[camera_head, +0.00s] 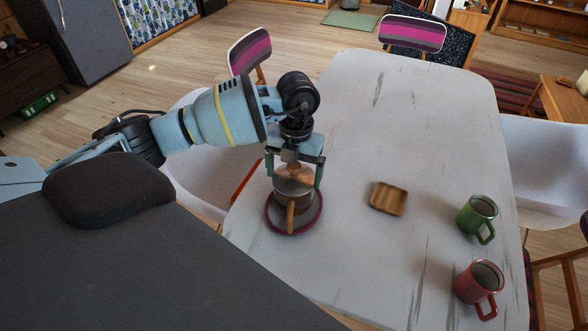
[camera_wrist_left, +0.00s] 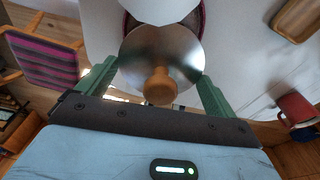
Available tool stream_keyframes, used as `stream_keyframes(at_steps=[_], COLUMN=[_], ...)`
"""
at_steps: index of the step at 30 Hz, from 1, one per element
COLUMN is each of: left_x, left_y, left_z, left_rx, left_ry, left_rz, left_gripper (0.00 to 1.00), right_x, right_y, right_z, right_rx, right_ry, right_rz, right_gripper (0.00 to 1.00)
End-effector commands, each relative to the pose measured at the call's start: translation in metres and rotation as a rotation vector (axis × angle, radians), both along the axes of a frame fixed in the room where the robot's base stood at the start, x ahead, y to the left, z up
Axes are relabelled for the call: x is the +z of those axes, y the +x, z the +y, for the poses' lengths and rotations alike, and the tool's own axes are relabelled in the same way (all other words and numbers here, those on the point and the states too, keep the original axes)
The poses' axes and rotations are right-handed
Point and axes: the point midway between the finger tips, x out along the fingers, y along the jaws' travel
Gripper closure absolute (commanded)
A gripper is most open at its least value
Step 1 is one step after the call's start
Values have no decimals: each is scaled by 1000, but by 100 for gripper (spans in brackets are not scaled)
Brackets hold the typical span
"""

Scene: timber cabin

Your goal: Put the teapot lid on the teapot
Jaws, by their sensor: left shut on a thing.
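The teapot (camera_head: 292,198) is a small metal pot with a wooden handle, upright on a purple-rimmed plate (camera_head: 271,224) at the table's near left side. My left gripper (camera_head: 294,174) points down over it, shut on the teapot lid (camera_head: 295,176). In the left wrist view the lid (camera_wrist_left: 143,43) is a shiny metal disc with a round wooden knob, between the two green fingers (camera_wrist_left: 157,88). The lid is right over the pot's top; I cannot tell whether it touches the rim. The lid hides most of the pot in the wrist view. My right gripper is out of view.
A square wooden dish (camera_head: 388,198) lies right of the teapot. A green mug (camera_head: 477,215) and a red mug (camera_head: 477,283) stand near the table's right edge. The far part of the white table (camera_head: 420,110) is clear. Chairs surround the table.

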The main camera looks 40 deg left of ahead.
Motion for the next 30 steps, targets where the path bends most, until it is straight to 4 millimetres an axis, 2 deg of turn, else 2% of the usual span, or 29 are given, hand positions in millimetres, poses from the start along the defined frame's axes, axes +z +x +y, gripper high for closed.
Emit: stream_keyframes(at_steps=[7,8,9,16,19,30], left_x=[-5,-4,-4,-3,4,58], left_y=[0,0,0,0,1,8], left_z=[0,0,0,0,0,2], left_rx=[0,0,0,0,0,0], left_ry=[1,1,1,0,0,0], left_rz=[0,0,0,0,-2,-2], left_gripper=[30,3,0,0,0,0], right_x=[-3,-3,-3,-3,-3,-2], right_y=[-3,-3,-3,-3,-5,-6], right_z=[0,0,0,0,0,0], right_rx=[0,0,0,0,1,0], right_ry=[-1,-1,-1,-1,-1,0], right_rz=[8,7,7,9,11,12], right_gripper=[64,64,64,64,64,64])
